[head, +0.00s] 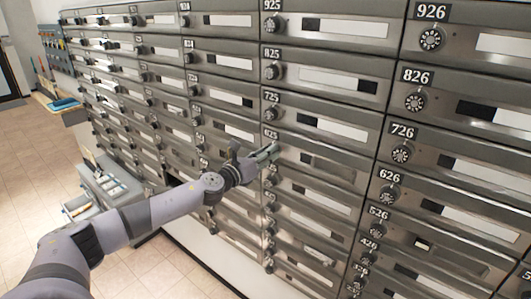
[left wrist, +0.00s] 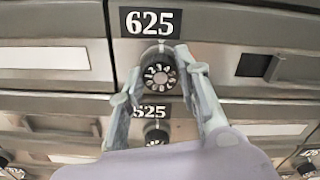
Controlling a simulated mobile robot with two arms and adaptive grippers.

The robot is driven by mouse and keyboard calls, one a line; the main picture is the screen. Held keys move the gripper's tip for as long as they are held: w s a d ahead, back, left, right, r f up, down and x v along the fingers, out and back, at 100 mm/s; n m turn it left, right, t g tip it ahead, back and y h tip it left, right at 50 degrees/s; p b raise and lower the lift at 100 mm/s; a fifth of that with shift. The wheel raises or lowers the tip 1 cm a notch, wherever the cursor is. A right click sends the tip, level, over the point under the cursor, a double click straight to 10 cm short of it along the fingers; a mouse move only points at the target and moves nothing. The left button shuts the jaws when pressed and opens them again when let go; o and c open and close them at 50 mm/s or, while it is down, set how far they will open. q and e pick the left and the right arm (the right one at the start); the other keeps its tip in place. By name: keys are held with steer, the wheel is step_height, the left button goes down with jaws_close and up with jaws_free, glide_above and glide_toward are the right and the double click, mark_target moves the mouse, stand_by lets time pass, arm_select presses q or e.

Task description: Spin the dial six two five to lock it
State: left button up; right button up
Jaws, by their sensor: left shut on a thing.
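The dial of box 625 (left wrist: 159,74) is a round dark knob with white numbers, right below the black 625 label (left wrist: 152,22) in the left wrist view. My left gripper (left wrist: 160,60) has one finger on each side of this dial and is shut on it. In the head view my left gripper (head: 268,153) reaches the front of box 625 (head: 320,163), just under its small label, and hides the dial there. My right gripper is in neither view.
Rows of metal mailboxes with similar dials fill the wall, such as box 725 (head: 320,125) above and box 626 (head: 450,215) to the right. The dial of box 525 (left wrist: 155,137) is close below the fingers. A grey counter (head: 108,190) stands at the left, with open tiled floor (head: 35,150) beyond.

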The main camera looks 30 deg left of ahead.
arm_select(q)
steer(key=shift+f+m, duration=0.15)
steer(key=shift+m, duration=0.35)
steer(key=o, duration=1.1)
steer(key=shift+o, duration=0.2)
steer(key=s, duration=1.2)
steer(key=shift+a, duration=0.45)
